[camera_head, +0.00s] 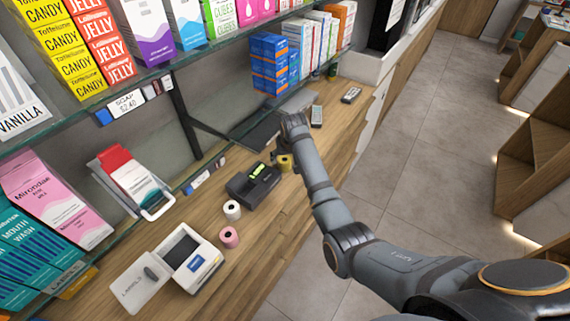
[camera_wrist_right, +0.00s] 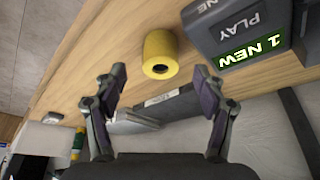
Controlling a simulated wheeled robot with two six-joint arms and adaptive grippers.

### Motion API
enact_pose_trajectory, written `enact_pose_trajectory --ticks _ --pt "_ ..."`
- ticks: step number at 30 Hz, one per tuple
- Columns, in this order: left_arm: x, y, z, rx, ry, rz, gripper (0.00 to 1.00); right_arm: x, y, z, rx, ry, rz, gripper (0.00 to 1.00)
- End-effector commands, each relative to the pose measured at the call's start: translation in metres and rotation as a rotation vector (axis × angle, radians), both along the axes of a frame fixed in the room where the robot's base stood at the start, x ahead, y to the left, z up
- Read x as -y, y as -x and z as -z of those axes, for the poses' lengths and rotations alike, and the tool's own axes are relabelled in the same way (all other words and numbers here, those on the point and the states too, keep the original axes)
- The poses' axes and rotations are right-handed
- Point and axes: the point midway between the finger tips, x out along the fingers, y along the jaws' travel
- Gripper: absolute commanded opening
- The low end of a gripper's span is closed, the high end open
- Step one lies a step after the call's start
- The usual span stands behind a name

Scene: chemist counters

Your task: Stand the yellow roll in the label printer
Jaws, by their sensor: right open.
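The yellow roll (camera_head: 285,162) stands on the wooden counter beside a black answering machine. It also shows in the right wrist view (camera_wrist_right: 160,50), ahead of the fingertips, with its hole partly visible. My right gripper (camera_head: 280,154) is by the roll in the head view, partly hidden by its own wrist. In the wrist view my right gripper (camera_wrist_right: 160,88) is open and empty, its two fingers wide apart. The label printer (camera_head: 190,262) is a white box with a dark opening and a blue label; its lid (camera_head: 140,283) marked LABELS is open. My left gripper is not in view.
The black answering machine (camera_head: 253,186) is close to the roll and shows a green display in the wrist view (camera_wrist_right: 250,52). A white roll (camera_head: 232,210) and a pink roll (camera_head: 229,237) stand between it and the printer. A glass shelf (camera_head: 190,55) overhangs the counter.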

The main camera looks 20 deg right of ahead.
Motion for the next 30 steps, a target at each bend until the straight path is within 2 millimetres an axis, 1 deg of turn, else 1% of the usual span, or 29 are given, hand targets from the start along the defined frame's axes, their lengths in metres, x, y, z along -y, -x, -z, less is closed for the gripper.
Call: enact_pose_trajectory --ticks 4,8,12,15,18,25,26,30 --pt "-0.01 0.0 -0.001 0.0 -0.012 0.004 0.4 0.0 -0.002 0.005 0.001 0.0 0.0 0.71" --pt "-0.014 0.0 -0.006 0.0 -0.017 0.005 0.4 0.001 -0.006 0.011 -0.001 0.0 -0.001 0.71" --pt "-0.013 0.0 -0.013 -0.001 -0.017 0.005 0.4 0.002 -0.017 0.028 -0.002 0.0 0.0 0.71" --pt "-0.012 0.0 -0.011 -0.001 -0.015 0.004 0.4 0.002 -0.022 0.042 -0.001 -0.001 0.0 0.71" --pt "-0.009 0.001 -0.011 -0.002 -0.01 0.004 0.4 0.002 -0.025 0.05 -0.001 -0.001 0.0 0.71" --pt "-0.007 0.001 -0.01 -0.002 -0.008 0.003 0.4 0.003 -0.026 0.051 0.001 -0.001 0.0 0.71" --pt "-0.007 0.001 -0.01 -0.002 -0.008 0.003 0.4 0.003 -0.026 0.051 0.001 -0.001 0.0 0.7" --pt "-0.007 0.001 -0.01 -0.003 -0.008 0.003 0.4 0.003 -0.026 0.051 0.001 -0.001 0.0 0.51"
